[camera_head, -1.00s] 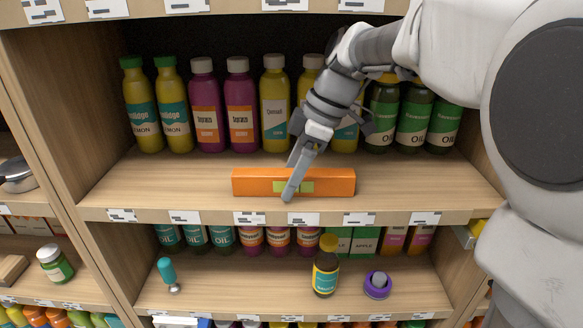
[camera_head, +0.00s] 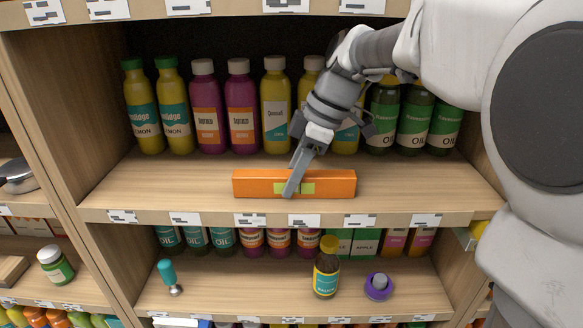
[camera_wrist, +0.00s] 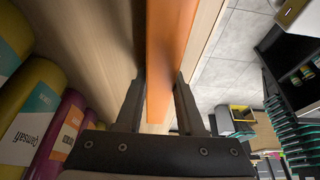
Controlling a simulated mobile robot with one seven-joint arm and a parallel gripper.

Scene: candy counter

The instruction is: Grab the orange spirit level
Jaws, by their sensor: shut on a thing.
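The orange spirit level (camera_head: 255,184) lies lengthwise along the front of the middle shelf, with a yellow-green patch at its centre. In the wrist view the level (camera_wrist: 170,50) runs between the two fingers. My gripper (camera_head: 290,190) reaches down from the upper right onto the middle of the level. In the wrist view my gripper (camera_wrist: 160,85) has one finger on each side of the level and is shut on it. The level appears to rest on the shelf still; the far finger is hidden in the head view.
A row of bottles (camera_head: 208,110) stands at the back of the middle shelf (camera_head: 150,190), close behind my gripper. Shelf room left of the level is clear.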

